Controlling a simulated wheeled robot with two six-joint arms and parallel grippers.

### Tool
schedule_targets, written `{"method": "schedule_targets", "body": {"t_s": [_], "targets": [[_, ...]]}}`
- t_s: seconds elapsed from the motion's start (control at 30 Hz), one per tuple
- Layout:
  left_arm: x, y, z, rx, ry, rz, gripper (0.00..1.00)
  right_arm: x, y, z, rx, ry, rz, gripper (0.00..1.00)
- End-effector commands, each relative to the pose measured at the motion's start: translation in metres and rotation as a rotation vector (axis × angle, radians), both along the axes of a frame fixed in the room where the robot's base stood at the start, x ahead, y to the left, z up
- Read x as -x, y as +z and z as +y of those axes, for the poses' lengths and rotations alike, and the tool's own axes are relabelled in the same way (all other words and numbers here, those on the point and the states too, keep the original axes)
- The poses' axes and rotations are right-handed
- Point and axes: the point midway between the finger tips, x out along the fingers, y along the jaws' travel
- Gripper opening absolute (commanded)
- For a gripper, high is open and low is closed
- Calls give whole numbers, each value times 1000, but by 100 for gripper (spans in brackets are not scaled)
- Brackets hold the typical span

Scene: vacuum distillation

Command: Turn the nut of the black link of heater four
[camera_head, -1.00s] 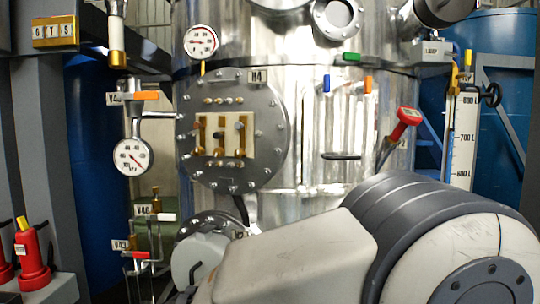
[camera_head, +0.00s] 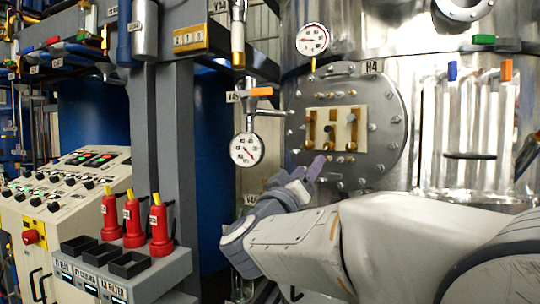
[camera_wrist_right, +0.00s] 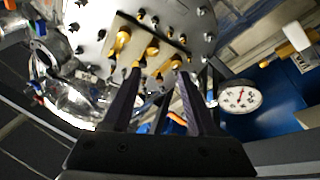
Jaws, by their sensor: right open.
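Heater four is the round bolted steel flange (camera_head: 385,95) marked H4 on the tank. A cream terminal block (camera_head: 342,113) with brass links and nuts sits at its centre. A small dark spot (camera_head: 328,128) shows on the block, but I cannot tell which link is the black one. My right gripper (camera_head: 308,172) is just below the block in the head view, its fingers pointing up towards it. In the right wrist view the gripper (camera_wrist_right: 158,78) is open and empty, its fingertips near the lower brass nuts on the block (camera_wrist_right: 125,38). My left gripper is out of view.
A dial gauge (camera_head: 246,149) hangs left of the flange and another gauge (camera_head: 312,39) is above it. Blue and orange handles stick out at the right.

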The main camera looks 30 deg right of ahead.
Motion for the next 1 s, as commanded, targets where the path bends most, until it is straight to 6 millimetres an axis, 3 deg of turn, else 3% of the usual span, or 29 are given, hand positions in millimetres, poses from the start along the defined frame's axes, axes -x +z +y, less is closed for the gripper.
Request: {"method": "schedule_targets", "body": {"t_s": [0.17,0.6,1.0], "targets": [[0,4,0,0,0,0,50,1,8,-19,9,-55,-1,58],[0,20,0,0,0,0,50,-37,34,-79,8,-49,-1,58],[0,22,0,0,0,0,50,-45,37,-90,8,-44,-1,58]]}}
